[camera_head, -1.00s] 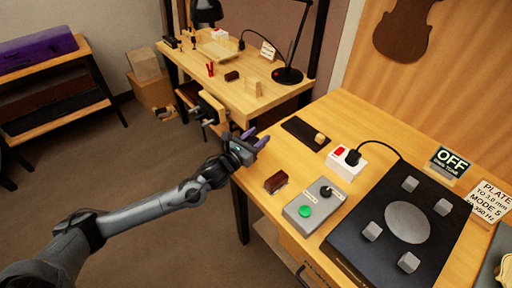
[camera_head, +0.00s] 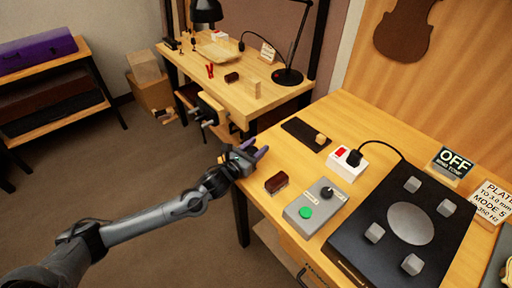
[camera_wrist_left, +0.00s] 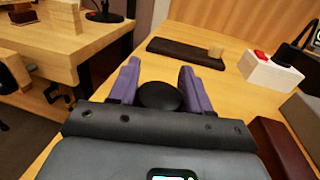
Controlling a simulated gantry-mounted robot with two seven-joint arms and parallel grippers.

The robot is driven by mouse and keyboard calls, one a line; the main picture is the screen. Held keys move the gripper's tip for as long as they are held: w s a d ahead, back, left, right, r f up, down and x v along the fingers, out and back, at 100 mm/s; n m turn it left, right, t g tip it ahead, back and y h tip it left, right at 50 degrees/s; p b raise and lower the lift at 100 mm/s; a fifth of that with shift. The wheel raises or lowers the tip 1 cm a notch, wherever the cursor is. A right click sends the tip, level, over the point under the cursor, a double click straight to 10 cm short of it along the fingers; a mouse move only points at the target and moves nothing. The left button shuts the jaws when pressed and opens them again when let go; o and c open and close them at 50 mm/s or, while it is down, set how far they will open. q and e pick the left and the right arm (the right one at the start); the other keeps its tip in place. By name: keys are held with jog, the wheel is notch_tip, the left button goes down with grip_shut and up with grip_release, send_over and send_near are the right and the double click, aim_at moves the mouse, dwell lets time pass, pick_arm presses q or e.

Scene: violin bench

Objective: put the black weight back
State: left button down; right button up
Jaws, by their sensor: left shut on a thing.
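The black weight (camera_wrist_left: 160,96) shows as a dark round disc between the purple fingers of my left gripper (camera_wrist_left: 160,85) in the left wrist view. My left gripper (camera_head: 256,152) is shut on it, over the left edge of the near bench in the head view. The weight itself is hard to make out in the head view. A dark flat mat (camera_head: 306,134) with a small tan block (camera_head: 320,139) on its right end lies ahead of the gripper; the mat also shows in the left wrist view (camera_wrist_left: 180,52). My right gripper is not in view.
A dark red-brown block (camera_head: 276,182) and a grey control box (camera_head: 315,206) with a green button stand right of the gripper. A white switched socket (camera_head: 343,163) and a black plate device (camera_head: 400,225) are further right. Another bench (camera_head: 275,95) stands behind.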

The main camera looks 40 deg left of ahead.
pick_arm(q)
jog(key=shift+f, duration=0.3)
jog(key=shift+c, duration=2.4)
grip_release()
jog(key=shift+f, duration=0.15)
jog(key=shift+r, duration=0.7)
jog(key=s+p, duration=0.2)
jog(key=s, duration=1)
jog(key=shift+p, duration=0.4)
